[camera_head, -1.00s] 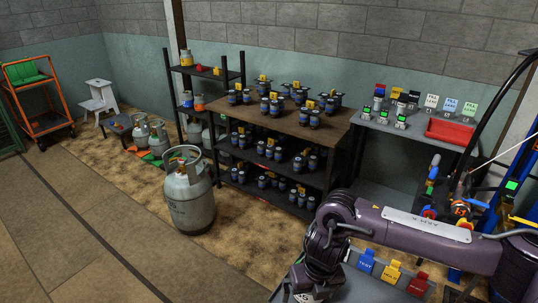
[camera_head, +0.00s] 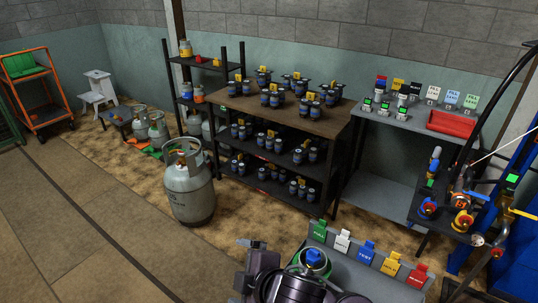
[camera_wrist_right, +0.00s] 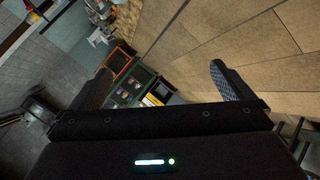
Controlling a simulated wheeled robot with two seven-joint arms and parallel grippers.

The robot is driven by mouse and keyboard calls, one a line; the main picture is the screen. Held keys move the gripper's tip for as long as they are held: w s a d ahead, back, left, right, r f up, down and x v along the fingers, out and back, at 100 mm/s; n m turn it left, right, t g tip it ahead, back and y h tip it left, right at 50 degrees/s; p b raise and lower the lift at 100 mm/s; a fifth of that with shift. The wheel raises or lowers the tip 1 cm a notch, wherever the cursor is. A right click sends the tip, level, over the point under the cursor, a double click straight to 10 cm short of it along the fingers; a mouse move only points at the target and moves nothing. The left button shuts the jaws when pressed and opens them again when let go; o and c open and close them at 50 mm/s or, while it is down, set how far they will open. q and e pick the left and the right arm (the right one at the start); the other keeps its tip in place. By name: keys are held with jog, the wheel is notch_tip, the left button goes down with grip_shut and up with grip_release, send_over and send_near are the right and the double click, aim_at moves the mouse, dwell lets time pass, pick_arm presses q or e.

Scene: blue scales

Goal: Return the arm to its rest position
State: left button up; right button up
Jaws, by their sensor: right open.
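My right gripper (camera_head: 242,271) shows at the bottom of the head view, at the end of my purple arm, which is folded low in front of a grey tray. In the right wrist view its two dark fingers (camera_wrist_right: 160,82) stand wide apart with nothing between them. The fingers point out over bare tiled floor and the far side of the room. No left arm or left gripper shows in the head view.
A grey tray (camera_head: 376,282) with several coloured tags stands close by my right arm. A gas cylinder (camera_head: 189,192) stands on the floor, left of a loaded shelf table (camera_head: 238,105). A grey bench (camera_head: 405,125) is at the right. The floor at left is clear.

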jog(key=s+d+f+m+g+h, duration=0.2)
jog(key=s+d+f+m, duration=0.15)
jog(key=d+m, duration=0.35)
jog(key=s+d+f+m+g+h, duration=0.1)
jog(key=s+d+f+m+h, duration=0.3)
jog(key=d, duration=0.6)
jog(key=s+d+f+m+g+h, duration=0.1)
jog(key=s+d+f+m+g, duration=0.1)
jog(key=s+d+m, duration=0.35)
notch_tip(320, 180, down, 31)
jog(key=s+d, duration=0.2)
jog(key=d, duration=0.1)
jog(key=s+d+f+g, duration=0.2)
jog(key=s+d+f, duration=0.1)
jog(key=s+f, duration=1.3)
jog(key=shift+s, duration=1)
